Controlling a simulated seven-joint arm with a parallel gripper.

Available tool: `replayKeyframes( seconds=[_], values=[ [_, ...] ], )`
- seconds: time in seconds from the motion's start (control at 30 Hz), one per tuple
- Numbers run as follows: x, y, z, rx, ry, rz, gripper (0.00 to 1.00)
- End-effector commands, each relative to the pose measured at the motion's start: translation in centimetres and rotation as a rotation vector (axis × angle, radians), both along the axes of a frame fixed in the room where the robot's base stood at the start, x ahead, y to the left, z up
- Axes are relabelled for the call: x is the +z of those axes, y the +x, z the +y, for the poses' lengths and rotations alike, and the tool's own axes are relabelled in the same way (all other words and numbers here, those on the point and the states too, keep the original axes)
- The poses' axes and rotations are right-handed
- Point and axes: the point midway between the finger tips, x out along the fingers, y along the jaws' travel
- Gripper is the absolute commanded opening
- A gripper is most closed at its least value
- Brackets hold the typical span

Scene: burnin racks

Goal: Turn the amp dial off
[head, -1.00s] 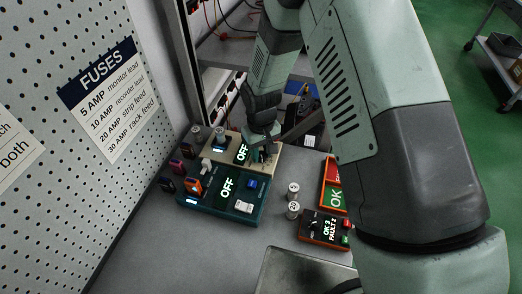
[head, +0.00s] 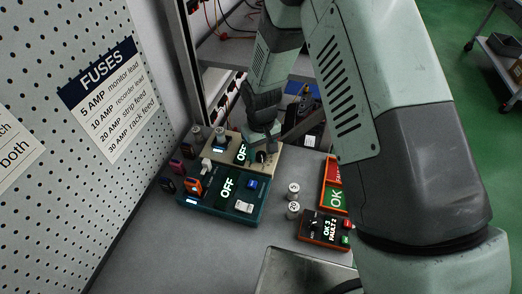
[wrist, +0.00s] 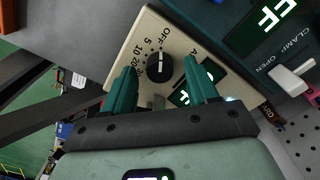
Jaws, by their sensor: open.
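The amp is a beige box (head: 276,158) with a black dial (head: 262,157) and a screen (head: 243,152) that reads OFF. In the wrist view the dial (wrist: 160,69) shows a white pointer line directed toward the OFF mark, and OFF, 5, 10, 20 and 30 are printed around it. My gripper (wrist: 160,72) has its teal fingers apart, with the dial between them in the picture; I see no contact with it. In the head view my gripper (head: 263,137) is just over the amp.
A teal unit (head: 212,209) with an OFF screen and a clamp switch stands in front of the amp. Small cylinders (head: 293,188), a red-framed OK/FAULT sign (head: 334,196) and a small tester (head: 324,229) lie to the right. A metal tray (head: 290,272) is nearer.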

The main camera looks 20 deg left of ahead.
Motion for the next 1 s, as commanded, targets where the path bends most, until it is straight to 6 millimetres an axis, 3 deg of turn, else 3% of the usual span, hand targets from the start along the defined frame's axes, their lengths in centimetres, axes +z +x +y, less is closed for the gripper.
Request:
replayKeyframes(
  seconds=[0.5,0.67,1.0],
  values=[
    [9.1,0.1,0.0,-0.001,0.002,-0.002,0.58],
    [10.2,0.0,0.0,0.000,0.001,-0.001,0.58],
    [10.3,0.0,0.0,0.000,0.000,0.000,0.58]
  ],
)
